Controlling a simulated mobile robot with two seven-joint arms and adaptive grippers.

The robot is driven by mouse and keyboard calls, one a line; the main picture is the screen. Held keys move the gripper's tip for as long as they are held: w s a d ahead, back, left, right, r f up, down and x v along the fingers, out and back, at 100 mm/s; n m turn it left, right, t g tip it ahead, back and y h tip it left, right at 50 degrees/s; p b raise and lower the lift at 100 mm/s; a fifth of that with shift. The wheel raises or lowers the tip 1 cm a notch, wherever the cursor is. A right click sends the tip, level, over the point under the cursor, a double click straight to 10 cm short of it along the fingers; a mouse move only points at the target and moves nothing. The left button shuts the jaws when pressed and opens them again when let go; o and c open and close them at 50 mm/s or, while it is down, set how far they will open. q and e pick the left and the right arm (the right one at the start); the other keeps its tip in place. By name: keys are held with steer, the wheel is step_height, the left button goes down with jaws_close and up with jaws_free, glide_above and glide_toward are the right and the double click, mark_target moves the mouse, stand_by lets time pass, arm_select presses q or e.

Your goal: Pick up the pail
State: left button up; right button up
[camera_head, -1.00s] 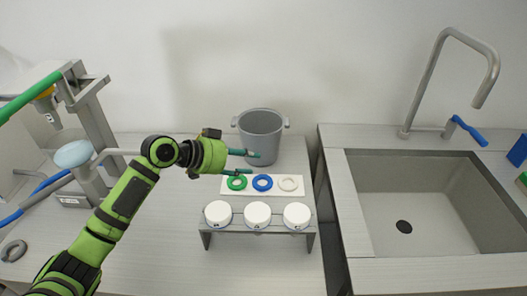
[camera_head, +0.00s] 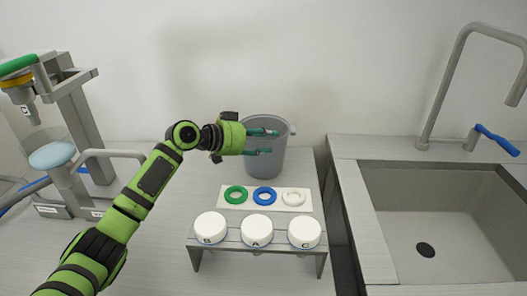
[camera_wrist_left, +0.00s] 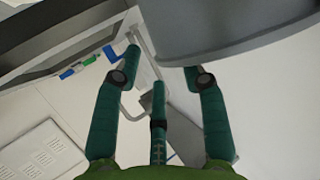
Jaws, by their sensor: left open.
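The pail (camera_head: 271,160) is a grey bucket with small side handles, upright on the counter against the back wall. My left gripper (camera_head: 264,142) is open in front of the pail's left part, its green fingers pointing right and partly covering the pail. In the left wrist view, the pail's grey wall (camera_wrist_left: 215,25) fills the top right, close to the open fingers of the left gripper (camera_wrist_left: 165,65). Nothing is between the fingers. I cannot tell whether a finger touches the pail. My right gripper is not in view.
A white plate (camera_head: 228,201) with a green, a blue and a white ring lies in front of the pail. A grey rack (camera_head: 195,243) with three white-lidded containers stands nearer. A dispensing machine (camera_head: 75,125) is at left. A sink (camera_head: 450,220) is at right, beyond a gap.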

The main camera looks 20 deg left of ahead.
mark_target(277, 140)
arm_select(q)
steer(key=b+x, duration=0.1)
steer(key=x, duration=0.3)
steer(key=shift+f, duration=0.1)
steer(key=shift+w+d+f+b, duration=0.1)
steer(key=shift+w+d+b, duration=0.2)
steer(key=shift+a, duration=0.1)
steer(key=shift+c, duration=0.4)
steer(key=c, duration=0.7)
jaws_close()
